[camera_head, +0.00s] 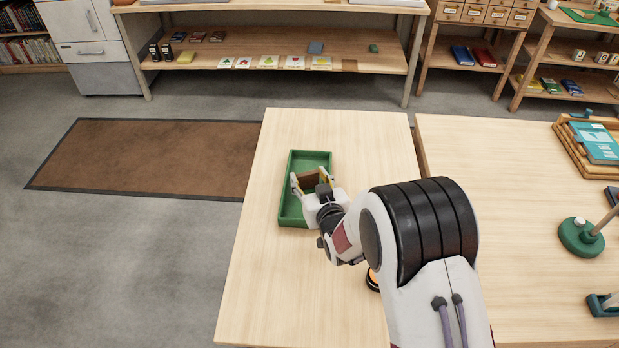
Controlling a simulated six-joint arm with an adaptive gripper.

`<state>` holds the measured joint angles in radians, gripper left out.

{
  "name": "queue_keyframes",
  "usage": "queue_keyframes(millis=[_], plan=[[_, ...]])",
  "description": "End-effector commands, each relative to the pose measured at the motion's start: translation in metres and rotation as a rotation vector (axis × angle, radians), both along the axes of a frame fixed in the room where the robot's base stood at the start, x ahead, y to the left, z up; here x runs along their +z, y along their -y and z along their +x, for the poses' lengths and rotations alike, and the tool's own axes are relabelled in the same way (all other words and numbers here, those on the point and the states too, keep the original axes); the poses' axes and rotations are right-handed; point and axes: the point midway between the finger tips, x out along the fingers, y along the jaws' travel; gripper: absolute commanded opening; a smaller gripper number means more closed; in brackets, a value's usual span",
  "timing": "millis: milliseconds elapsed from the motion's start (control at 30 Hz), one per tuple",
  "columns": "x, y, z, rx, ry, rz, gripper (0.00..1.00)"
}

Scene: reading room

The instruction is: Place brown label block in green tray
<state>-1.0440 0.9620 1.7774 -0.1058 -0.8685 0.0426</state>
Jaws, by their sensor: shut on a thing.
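The green tray (286,211) lies on the left table, its long side running away from me. The brown label block (308,180) is between the fingers of my gripper (311,182), over the tray. My gripper is shut on the block. The gripper and wrist hide the right part of the tray. I cannot tell whether the block touches the tray floor or is held above it.
The left table (265,290) is clear around the tray's left and front. A dark round object with an orange top (373,280) is partly hidden by my arm. The right table (500,200) holds a green lamp base (580,238) and a wooden tray (569,152) of books.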

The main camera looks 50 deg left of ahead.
Motion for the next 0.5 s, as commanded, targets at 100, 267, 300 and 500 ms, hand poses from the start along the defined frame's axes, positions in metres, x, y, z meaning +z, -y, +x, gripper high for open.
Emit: queue_keyframes(millis=[100,267,300,500], plan=[[-0.0004,-0.0002,0.0001,0.0,0.0,0.001,0.24],[-0.0003,-0.0002,0.0001,0.0,0.0,0.001,0.24],[-0.0007,-0.0002,0.0001,0.0,0.0,0.001,0.24],[-0.0031,-0.0002,0.0001,0.0,0.0,0.001,0.61]])
